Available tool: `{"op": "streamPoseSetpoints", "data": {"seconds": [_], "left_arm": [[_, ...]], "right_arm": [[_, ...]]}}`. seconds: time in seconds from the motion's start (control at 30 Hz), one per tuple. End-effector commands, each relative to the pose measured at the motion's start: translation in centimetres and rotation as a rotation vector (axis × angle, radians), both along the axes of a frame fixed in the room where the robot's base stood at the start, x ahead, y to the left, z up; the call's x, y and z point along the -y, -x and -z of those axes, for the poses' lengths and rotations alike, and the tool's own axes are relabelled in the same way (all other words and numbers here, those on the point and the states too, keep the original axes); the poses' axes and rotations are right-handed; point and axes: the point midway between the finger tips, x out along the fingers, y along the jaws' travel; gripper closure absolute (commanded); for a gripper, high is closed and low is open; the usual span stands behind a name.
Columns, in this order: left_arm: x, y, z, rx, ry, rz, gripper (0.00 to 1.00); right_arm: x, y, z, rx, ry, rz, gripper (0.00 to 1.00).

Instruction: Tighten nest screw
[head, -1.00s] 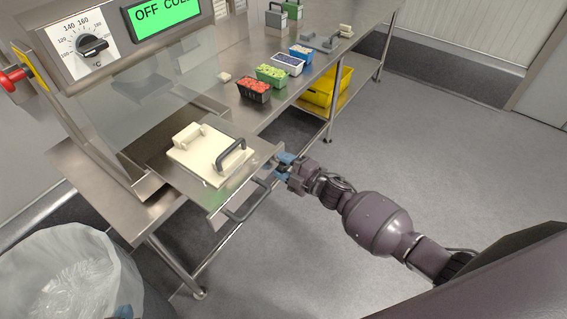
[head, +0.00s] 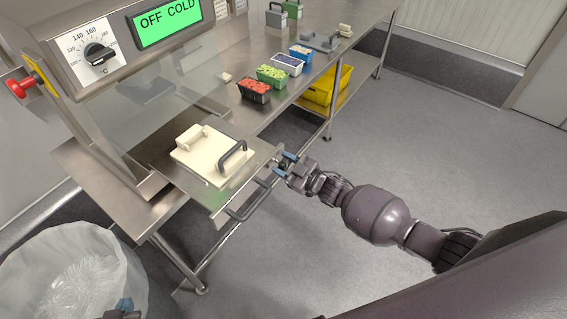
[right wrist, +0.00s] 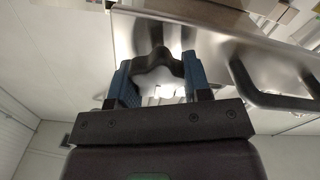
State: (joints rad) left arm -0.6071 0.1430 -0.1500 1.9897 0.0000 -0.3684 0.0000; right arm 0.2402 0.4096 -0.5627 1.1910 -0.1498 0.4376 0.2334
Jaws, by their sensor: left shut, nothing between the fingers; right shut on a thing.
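The nest screw has a dark lobed knob (right wrist: 160,67), seen in the right wrist view against the steel tray. My right gripper (head: 283,163) is at the right edge of the pulled-out tray (head: 222,196) in the head view. Its blue fingers (right wrist: 161,82) are shut on the knob, one on each side. The screw's shaft is hidden. A cream nest plate (head: 210,160) with a dark handle and a cream block lies on the tray. My left gripper (head: 124,308) is partly in view at the bottom left, shut and empty.
A dark tray handle (head: 248,203) sits just below my right gripper. The sealer panel (head: 165,22) reads "OFF COLD". Filled punnets (head: 271,77) stand on the bench, a yellow crate (head: 327,88) below. A lined bin (head: 70,268) is at lower left. The floor at right is clear.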

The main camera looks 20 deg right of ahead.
Motion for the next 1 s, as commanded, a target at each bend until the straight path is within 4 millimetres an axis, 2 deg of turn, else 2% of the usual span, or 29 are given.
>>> {"op": "streamPoseSetpoints", "data": {"seconds": [0.7, 0.73, 0.9, 1.0], "left_arm": [[0.10, -0.56, -0.48, 0.011, 0.001, 0.003, 1.00], [0.10, -0.56, -0.48, 0.011, 0.001, 0.003, 1.00], [0.10, -0.54, -0.48, 0.010, 0.001, 0.003, 1.00], [0.10, -0.51, -0.47, 0.010, 0.001, 0.003, 1.00]], "right_arm": [[0.10, -0.06, 0.00, -0.048, -0.063, 0.001, 0.79], [0.11, -0.05, 0.00, -0.048, -0.063, 0.001, 0.54], [0.09, -0.04, 0.00, -0.048, -0.062, 0.001, 0.30], [0.06, -0.03, 0.01, -0.048, -0.062, 0.000, 0.30]]}}
